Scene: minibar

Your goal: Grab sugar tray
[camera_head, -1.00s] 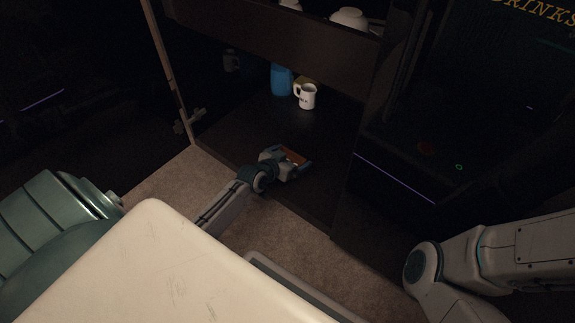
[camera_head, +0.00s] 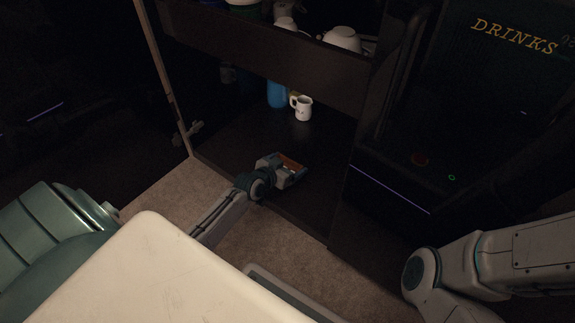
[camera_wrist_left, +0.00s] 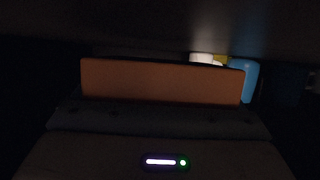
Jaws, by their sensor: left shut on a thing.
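My left gripper (camera_head: 290,170) is low over the dark bottom shelf of the cabinet, close to its front edge. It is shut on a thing. An orange-brown piece (camera_head: 291,162) shows at its jaws and fits the sugar tray, but the dim light hides most of its shape. In the left wrist view the orange-brown piece (camera_wrist_left: 162,81) is a wide, flat panel straight in front of the gripper body. I cannot tell whether it touches the shelf. My right arm shows at the lower right, with its gripper out of view.
A white mug (camera_head: 303,108) and a blue container (camera_head: 277,94) stand farther back on the bottom shelf (camera_head: 245,135). White bowls (camera_head: 342,39) stand on the shelf above. A dark drinks machine (camera_head: 430,160) is at the right. Carpet lies in front of the cabinet.

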